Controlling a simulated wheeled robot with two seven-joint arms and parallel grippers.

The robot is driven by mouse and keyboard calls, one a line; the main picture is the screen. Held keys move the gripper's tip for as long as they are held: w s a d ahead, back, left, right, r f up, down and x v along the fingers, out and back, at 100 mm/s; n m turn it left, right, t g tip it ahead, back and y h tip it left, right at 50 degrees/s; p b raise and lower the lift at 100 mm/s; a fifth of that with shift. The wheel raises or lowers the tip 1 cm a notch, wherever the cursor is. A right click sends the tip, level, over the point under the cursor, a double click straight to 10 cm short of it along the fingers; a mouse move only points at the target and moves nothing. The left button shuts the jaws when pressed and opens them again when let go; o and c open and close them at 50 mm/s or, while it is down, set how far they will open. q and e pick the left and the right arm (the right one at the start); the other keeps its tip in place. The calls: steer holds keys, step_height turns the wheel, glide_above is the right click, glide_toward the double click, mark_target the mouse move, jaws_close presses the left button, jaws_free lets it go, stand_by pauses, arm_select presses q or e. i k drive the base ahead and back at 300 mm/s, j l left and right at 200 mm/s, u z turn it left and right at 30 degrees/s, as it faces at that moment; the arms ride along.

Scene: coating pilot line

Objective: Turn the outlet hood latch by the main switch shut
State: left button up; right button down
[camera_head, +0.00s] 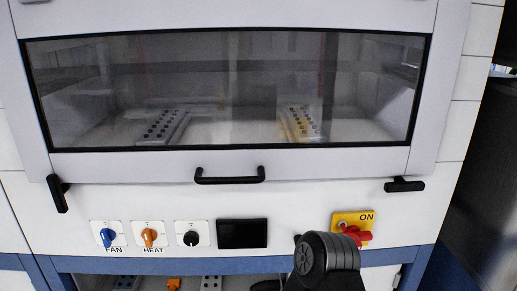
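The latch by the main switch (404,185) is a black lever at the lower right corner of the hood front, lying about horizontal. I see no fingers of either gripper.
Another black latch (57,193) hangs about vertical at the hood's left. A black bar handle (230,175) sits under the lowered glass window (225,90). FAN knob (108,237), HEAT knob (149,237), a black knob (191,239) and a dark display (242,234) line the panel.

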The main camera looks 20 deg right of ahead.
mark_target(400, 184)
steer(key=z, duration=1.85)
